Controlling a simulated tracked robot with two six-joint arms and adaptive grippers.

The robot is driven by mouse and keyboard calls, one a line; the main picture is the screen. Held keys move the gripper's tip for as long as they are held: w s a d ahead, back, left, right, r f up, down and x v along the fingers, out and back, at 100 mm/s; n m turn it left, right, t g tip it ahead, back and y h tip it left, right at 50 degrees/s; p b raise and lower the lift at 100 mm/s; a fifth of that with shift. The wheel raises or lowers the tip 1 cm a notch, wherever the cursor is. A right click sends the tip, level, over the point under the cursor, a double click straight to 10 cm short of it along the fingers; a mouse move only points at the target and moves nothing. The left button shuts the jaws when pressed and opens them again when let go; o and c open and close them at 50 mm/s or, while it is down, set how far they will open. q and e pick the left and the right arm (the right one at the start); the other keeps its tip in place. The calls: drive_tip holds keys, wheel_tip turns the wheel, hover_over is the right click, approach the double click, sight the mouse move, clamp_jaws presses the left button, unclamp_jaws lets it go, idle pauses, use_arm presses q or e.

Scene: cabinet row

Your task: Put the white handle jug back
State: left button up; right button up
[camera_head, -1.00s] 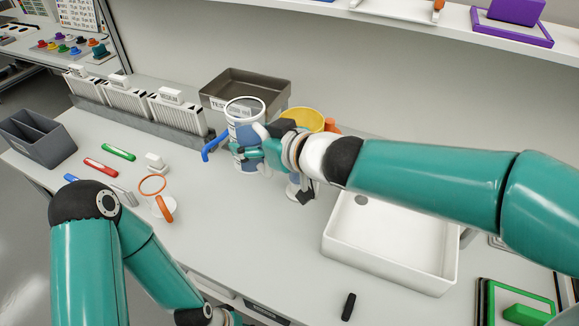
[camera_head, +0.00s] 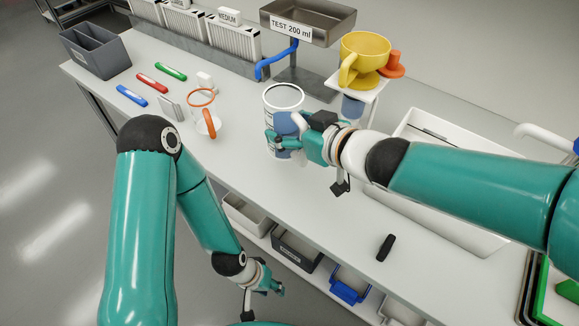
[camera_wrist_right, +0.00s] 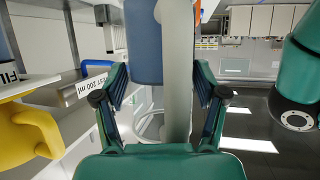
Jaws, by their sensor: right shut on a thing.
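The clear jug (camera_head: 284,98) has a white rim and a white handle and holds something blue. My right gripper (camera_head: 290,142) is shut on its white handle. In the right wrist view the handle (camera_wrist_right: 177,75) runs between the two fingers, with the blue contents (camera_wrist_right: 146,40) behind it. The jug looks upright over the worktop; its base is partly hidden by the fingers, and I cannot tell whether it touches. My left gripper (camera_head: 270,288) hangs low in front of the shelves below the worktop, too small to tell open from shut.
A grey tray labelled TEST 200 ml (camera_head: 312,12) stands behind, with a blue handle (camera_head: 276,62) beside it. An orange-handled jug (camera_head: 207,122) stands left. A white basin (camera_head: 430,225) lies right.

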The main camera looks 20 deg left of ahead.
sight(295, 156)
drive_tip(key=shift+f+b, duration=2)
drive_tip(key=shift+f, duration=1.6)
drive_tip(key=shift+f, duration=0.15)
drive_tip(key=o, duration=1.6)
drive_tip(key=shift+o, duration=0.2)
